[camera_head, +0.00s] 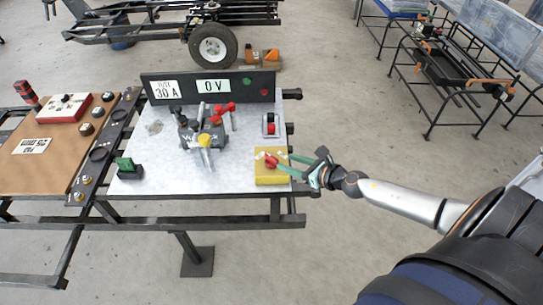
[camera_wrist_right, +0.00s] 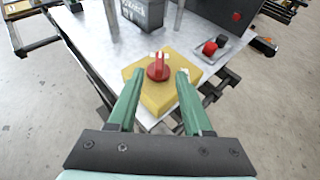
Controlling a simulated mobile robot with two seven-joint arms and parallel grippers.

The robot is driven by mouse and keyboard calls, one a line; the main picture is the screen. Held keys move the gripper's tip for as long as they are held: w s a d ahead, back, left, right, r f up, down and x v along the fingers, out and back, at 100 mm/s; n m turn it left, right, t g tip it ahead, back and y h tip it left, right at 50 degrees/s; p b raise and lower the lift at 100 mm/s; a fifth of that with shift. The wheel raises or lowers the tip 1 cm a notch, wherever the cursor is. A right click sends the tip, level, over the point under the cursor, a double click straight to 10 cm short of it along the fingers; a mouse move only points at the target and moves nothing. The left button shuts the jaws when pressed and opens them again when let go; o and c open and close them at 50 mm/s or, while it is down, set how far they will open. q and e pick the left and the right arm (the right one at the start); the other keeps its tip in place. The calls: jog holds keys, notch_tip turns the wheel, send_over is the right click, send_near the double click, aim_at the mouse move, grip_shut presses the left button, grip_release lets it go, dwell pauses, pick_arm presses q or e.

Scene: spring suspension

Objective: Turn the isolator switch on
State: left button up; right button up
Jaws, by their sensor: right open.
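The isolator switch is a red rotary knob (camera_head: 271,161) on a yellow box (camera_head: 272,179) at the front right corner of the light metal board. In the right wrist view the red knob (camera_wrist_right: 158,68) stands on the yellow box (camera_wrist_right: 155,98), its raised grip pointing away from me. My right gripper (camera_head: 285,161) reaches in from the right; its green fingers are open at the box. In the right wrist view its fingertips (camera_wrist_right: 156,75) lie on either side of the knob, with gaps between. Whether they touch the box I cannot tell. My left gripper is not in view.
Floor to the right is open.

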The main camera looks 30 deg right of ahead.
aim_at(272, 157)
jog(key=b+x, duration=0.1)
jog(key=x, duration=0.7)
jog(key=shift+w, duration=0.15)
grip_shut()
dwell(0.4)
